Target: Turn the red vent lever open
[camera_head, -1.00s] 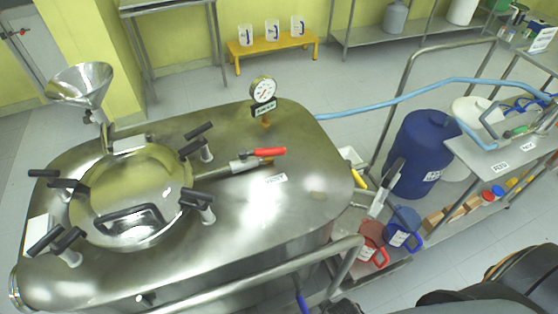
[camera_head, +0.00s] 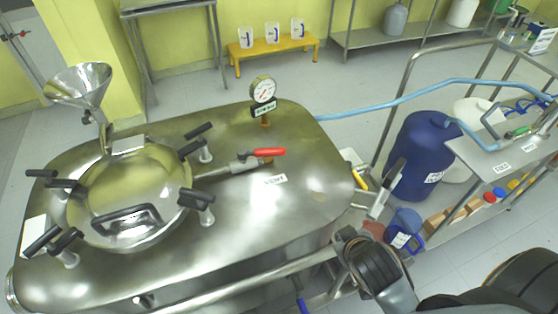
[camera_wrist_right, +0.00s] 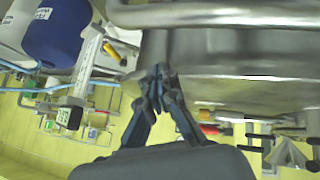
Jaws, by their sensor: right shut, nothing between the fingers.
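The red vent lever (camera_head: 266,153) sits on a steel valve pipe on top of the steel reactor (camera_head: 255,220), left of the label reading VENT (camera_head: 275,179). It points right, roughly in line with the pipe. A small red piece that looks like the lever (camera_wrist_right: 210,130) also shows in the right wrist view. My right gripper (camera_head: 345,236) is beyond the reactor's front right edge, well apart from the lever. In the right wrist view its fingertips (camera_wrist_right: 157,78) are together with nothing between them. My left gripper is in neither view.
A pressure gauge (camera_head: 263,90) stands behind the lever. A round hatch (camera_head: 130,195) with black clamp handles and a steel funnel (camera_head: 80,87) are left. A steel rail (camera_head: 240,281) runs along the reactor's front. A blue drum (camera_head: 418,155) and blue jug (camera_head: 404,232) stand right.

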